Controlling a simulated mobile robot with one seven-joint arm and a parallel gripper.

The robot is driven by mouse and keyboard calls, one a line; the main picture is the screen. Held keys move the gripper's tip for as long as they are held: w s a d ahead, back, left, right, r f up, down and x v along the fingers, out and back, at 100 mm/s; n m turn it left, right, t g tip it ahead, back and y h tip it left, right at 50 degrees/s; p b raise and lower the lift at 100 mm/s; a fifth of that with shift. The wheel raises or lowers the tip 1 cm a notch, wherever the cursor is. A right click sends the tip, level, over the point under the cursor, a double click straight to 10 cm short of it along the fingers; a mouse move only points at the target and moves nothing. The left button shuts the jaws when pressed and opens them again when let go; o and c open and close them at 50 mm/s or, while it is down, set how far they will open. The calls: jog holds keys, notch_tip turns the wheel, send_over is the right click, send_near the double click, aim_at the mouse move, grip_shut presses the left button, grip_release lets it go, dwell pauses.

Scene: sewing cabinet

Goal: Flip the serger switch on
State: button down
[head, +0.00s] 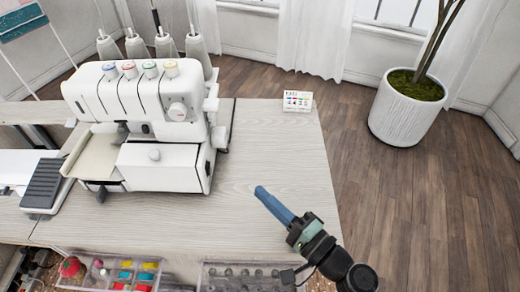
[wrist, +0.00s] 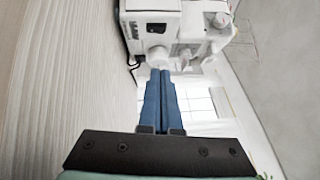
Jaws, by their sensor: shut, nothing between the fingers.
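The white serger (head: 165,165) stands on the pale wood tabletop, with several coloured dials along its top. It also shows at the top of the wrist view (wrist: 190,12). There, a small black rectangle (wrist: 156,29), which looks like the switch, sits on the serger's side; its on or off position is too small to tell. A round white knob (wrist: 157,54) lies between it and my fingertips. My gripper (head: 260,190) is right of the serger, above the table and apart from it. Its blue fingers are together and empty, pointing toward the serger in the wrist view (wrist: 161,72).
A small white card (head: 297,102) is at the table's back right. The table (head: 270,145) is clear between serger and right edge. Trays of sewing supplies (head: 110,272) lie along the front. A white planter (head: 405,110) stands on the floor beyond. A foot pedal (head: 43,185) is at left.

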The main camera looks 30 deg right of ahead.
aim_at(209, 169)
jog(key=x, duration=0.7)
jog(key=shift+w+a+r, duration=0.1)
jog(key=shift+w, duration=0.2)
jog(key=shift+w+a+r+p, duration=0.1)
jog(key=shift+w+a+p, duration=0.1)
jog(key=shift+w+a, duration=0.25)
jog(key=shift+w+a+p, duration=0.15)
jog(key=shift+w+a, duration=0.1)
jog(key=shift+a, duration=0.35)
jog(key=shift+w+a+r, duration=0.1)
jog(key=shift+w+a, duration=0.3)
jog(key=shift+a, duration=0.15)
jog(key=shift+w+a, duration=0.15)
jog(key=shift+a, duration=0.15)
jog(key=shift+r, duration=0.1)
jog(key=shift+d, duration=0.1)
